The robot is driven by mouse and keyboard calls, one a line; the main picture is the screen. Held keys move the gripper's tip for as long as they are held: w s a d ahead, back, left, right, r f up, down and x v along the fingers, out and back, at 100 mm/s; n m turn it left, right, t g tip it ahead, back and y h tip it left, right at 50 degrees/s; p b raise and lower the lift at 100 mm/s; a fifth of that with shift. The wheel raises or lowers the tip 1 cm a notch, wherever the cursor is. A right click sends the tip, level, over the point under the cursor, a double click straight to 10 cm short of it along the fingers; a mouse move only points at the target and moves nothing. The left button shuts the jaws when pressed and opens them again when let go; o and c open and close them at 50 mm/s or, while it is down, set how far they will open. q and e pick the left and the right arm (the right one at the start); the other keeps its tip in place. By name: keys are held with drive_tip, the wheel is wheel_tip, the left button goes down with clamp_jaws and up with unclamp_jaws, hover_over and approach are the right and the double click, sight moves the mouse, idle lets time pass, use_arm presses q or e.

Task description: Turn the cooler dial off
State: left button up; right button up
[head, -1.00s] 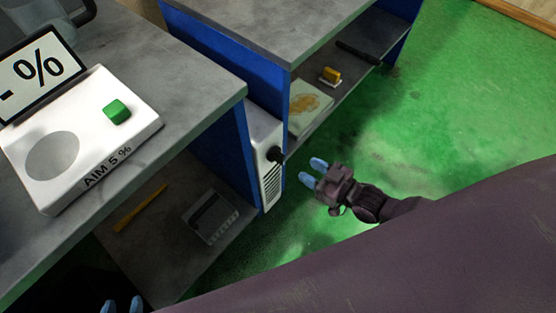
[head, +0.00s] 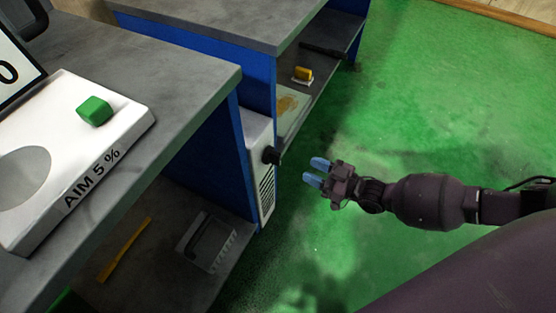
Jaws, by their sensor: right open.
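The cooler (head: 260,178) is a narrow white box with a slotted grille, standing between two blue-sided benches. Its black dial (head: 272,155) sticks out from the front face, on the upper part. My right gripper (head: 315,172) has blue fingertips and is open and empty. It is to the right of the dial, apart from it, with its fingers pointing left toward the cooler. The dial's setting is too small to tell. My left gripper is not in view.
A white "AIM 5 %" device (head: 122,138) with a green block (head: 95,111) stands on the near bench (head: 205,85). A yellow tool (head: 124,250) and a grey caddy (head: 207,241) lie on the lower shelf. The green floor (head: 450,110) at right is clear.

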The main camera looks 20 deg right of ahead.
sight(280, 155)
drive_tip(key=b+x, duration=0.1)
drive_tip(key=x, duration=0.8)
drive_tip(key=shift+w+f+b, duration=0.15)
drive_tip(key=shift+b, duration=0.25)
drive_tip(key=shift+x, duration=0.8)
clamp_jaws()
